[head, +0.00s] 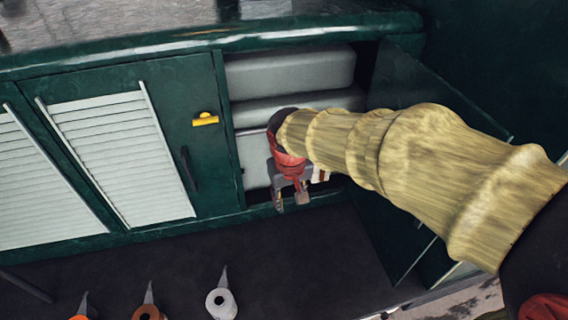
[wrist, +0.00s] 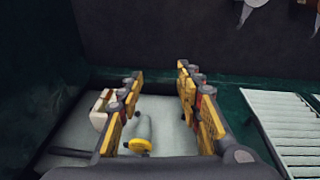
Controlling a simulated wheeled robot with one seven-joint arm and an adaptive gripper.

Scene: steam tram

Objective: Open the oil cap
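My gripper (head: 290,199) is red, with yellow-padded fingers, and sits in the mouth of an open green cabinet. In the wrist view my gripper (wrist: 160,75) is open, its two fingers apart with nothing gripped. A small grey tapered piece with a yellow ring (wrist: 140,147) shows low between the fingers, apart from them in the picture. It may be the oil cap, but I cannot tell for sure. It appears against a pale grey surface (wrist: 75,128) inside the cabinet. In the head view my arm and gripper hide this spot.
Pale grey rounded blocks (head: 290,72) fill the cabinet. A white and brown item (head: 320,176) is beside my gripper. The open door (head: 425,90) stands to the right. A louvred door with a yellow latch (head: 205,119) is left. Several spouted cans, including a white one (head: 221,303), stand below.

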